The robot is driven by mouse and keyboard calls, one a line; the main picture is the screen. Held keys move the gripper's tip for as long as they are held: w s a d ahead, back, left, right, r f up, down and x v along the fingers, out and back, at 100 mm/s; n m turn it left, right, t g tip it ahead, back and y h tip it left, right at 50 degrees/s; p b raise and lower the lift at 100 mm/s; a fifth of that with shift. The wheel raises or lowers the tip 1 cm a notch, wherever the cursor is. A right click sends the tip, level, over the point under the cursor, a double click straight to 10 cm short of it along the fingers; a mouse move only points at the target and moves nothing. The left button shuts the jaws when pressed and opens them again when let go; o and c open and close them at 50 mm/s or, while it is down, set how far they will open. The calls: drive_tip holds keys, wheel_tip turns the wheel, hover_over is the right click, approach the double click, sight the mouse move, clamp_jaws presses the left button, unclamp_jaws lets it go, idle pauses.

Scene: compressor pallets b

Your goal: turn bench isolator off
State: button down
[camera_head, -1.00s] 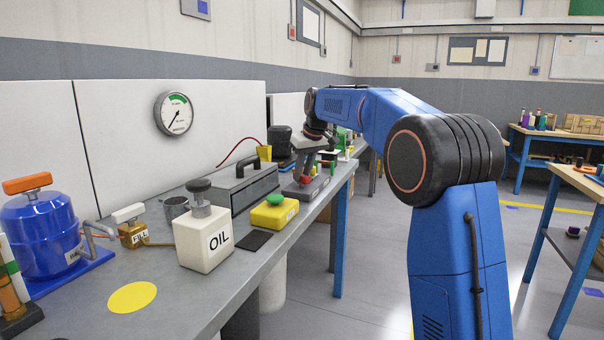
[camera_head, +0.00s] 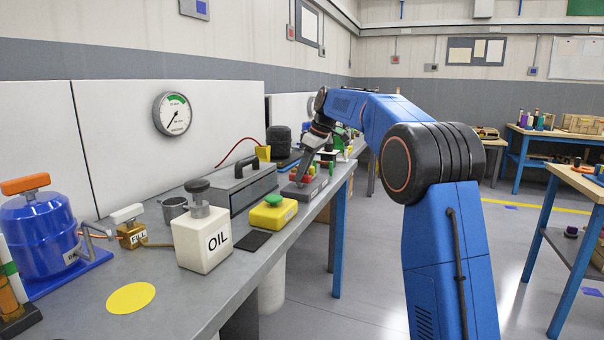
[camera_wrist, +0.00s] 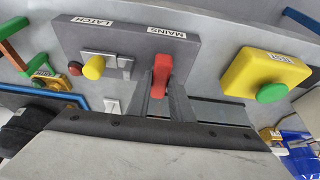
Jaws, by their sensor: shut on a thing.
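The grey switch box (camera_head: 312,189) sits near the bench's front edge, past the yellow TEST box in the head view. In the wrist view the box (camera_wrist: 210,38) carries MAINS and LATCH labels. A red lever (camera_wrist: 162,72) stands below the MAINS label. My gripper (camera_wrist: 160,93) is shut on this red lever, one finger to each side of its lower part. In the head view my gripper (camera_head: 302,172) reaches down over the box at a slant. It partly hides the lever there. The lever's exact angle is hard to tell.
A yellow knob (camera_wrist: 94,67) and a small red button (camera_wrist: 74,71) sit beside the lever under LATCH. The yellow TEST box (camera_head: 274,212) with a green button is close by. A grey toolbox (camera_head: 240,186) and a white OIL container (camera_head: 202,240) stand on the bench.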

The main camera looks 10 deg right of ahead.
idle(0.3)
drive_tip(key=c, duration=1.6)
unclamp_jaws()
drive_tip(key=shift+d+r, duration=0.1)
drive_tip(key=v, duration=1.7)
drive_tip(key=shift+d, duration=0.1)
